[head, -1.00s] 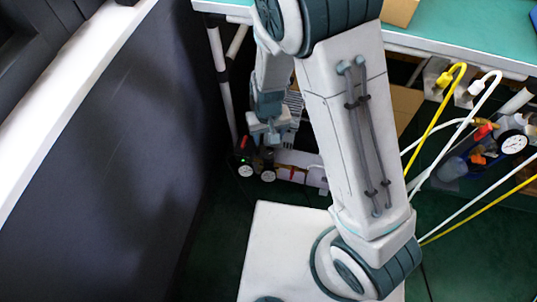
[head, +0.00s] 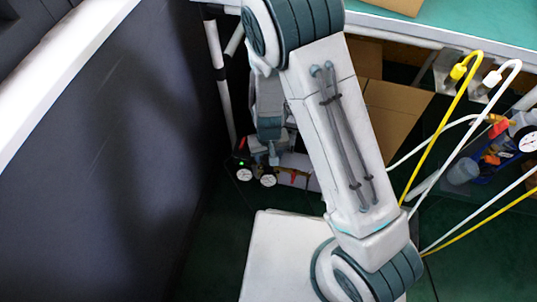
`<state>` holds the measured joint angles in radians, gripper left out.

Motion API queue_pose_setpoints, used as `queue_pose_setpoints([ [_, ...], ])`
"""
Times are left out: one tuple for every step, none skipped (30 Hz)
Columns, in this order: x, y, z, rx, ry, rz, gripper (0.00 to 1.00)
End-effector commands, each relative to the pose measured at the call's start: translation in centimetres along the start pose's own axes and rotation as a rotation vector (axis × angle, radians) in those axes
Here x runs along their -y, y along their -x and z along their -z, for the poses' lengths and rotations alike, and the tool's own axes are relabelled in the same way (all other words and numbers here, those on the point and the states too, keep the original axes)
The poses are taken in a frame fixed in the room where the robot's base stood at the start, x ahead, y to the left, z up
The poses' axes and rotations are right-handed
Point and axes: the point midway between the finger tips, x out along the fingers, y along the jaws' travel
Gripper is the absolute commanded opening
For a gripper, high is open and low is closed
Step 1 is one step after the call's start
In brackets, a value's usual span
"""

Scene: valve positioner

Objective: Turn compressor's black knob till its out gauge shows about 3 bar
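The compressor (head: 297,172) sits low under the workbench, left of my arm, and is partly hidden by it. Two round white gauges face up at its left end: the left gauge (head: 244,174) and the right gauge (head: 268,181). Their needles are too small to read, and I cannot tell which is the out gauge. A small green light shows above the left gauge. The black knob cannot be made out clearly among the dark parts there. My gripper (head: 273,157) points down just above the right gauge. I cannot tell whether it touches anything, or its finger opening.
A dark panel with a white top edge (head: 62,80) stands at the left. The workbench (head: 450,28) spans the top right. Yellow (head: 440,130) and white hoses hang at the right, near another gauge (head: 529,140). A cardboard box (head: 395,125) is behind my arm.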

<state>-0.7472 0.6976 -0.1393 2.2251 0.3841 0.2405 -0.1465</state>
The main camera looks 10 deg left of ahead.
Motion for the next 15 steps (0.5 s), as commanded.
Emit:
queue_pose_setpoints([
  [0.00, 0.01, 0.00, 0.000, 0.000, 0.000, 0.36],
  [0.00, 0.01, 0.00, 0.000, 0.000, 0.000, 0.27],
  [0.00, 0.01, 0.00, 0.000, 0.000, 0.000, 0.16],
  [0.00, 0.02, 0.00, 0.000, 0.000, 0.000, 0.10],
  [0.00, 0.02, 0.00, 0.000, 0.000, 0.000, 0.10],
  [0.00, 0.02, 0.00, 0.000, 0.000, 0.000, 0.10],
  [0.00, 0.03, 0.00, 0.000, -0.001, 0.000, 0.10],
  [0.00, 0.05, 0.00, 0.000, -0.003, 0.000, 0.10],
  [0.00, 0.11, -0.01, 0.000, -0.011, 0.000, 0.10],
  [0.00, 0.16, -0.01, 0.001, -0.022, 0.000, 0.10],
  [0.00, 0.21, -0.02, 0.001, -0.036, 0.000, 0.10],
  [0.01, 0.25, -0.03, 0.001, -0.055, 0.000, 0.11],
  [0.01, 0.25, -0.04, 0.002, -0.072, 0.000, 0.11],
  [0.01, 0.22, -0.04, 0.002, -0.085, 0.000, 0.11],
  [0.01, 0.15, -0.04, 0.001, -0.097, 0.000, 0.11],
])
